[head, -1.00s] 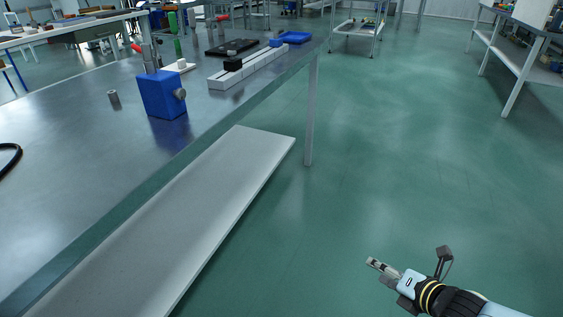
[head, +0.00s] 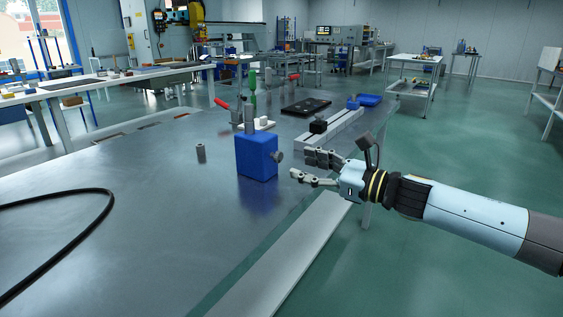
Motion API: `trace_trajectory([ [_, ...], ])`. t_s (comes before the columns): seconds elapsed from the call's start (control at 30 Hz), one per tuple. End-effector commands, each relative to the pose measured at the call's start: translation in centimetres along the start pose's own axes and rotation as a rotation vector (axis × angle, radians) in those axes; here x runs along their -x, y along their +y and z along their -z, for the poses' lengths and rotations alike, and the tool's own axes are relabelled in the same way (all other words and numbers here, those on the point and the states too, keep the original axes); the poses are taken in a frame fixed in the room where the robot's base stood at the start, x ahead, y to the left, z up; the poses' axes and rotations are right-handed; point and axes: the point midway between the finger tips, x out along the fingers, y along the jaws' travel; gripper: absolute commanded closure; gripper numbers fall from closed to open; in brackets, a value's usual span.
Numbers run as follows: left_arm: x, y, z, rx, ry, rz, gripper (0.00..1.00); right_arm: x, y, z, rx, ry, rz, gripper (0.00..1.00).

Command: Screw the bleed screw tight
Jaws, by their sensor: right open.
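My left gripper is not in view.
A small grey cylinder (head: 201,153) stands on the table left of the block. A black cable (head: 98,191) curves at the left. Behind the block are a white rail (head: 338,128), a black plate (head: 306,106) and a red-handled clamp (head: 222,104).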

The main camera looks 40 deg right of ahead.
Motion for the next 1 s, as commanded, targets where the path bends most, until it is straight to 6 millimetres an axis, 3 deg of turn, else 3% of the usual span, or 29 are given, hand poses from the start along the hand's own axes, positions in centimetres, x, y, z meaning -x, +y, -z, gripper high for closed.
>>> trace_trajectory([
  [0.1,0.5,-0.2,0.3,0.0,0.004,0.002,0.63,-2.4,-0.1,-0.3,-0.002,-0.005,0.004,0.52],
  [0.3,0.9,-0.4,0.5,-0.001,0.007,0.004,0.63,-5.1,-0.1,-0.2,-0.004,-0.001,0.003,0.52],
  [0.7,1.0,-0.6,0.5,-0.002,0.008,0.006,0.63,-6.0,0.0,0.0,-0.002,0.002,0.0,0.52],
  [1.0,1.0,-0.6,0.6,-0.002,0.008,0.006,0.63,-5.9,0.0,0.0,-0.002,0.001,0.0,0.91],
])
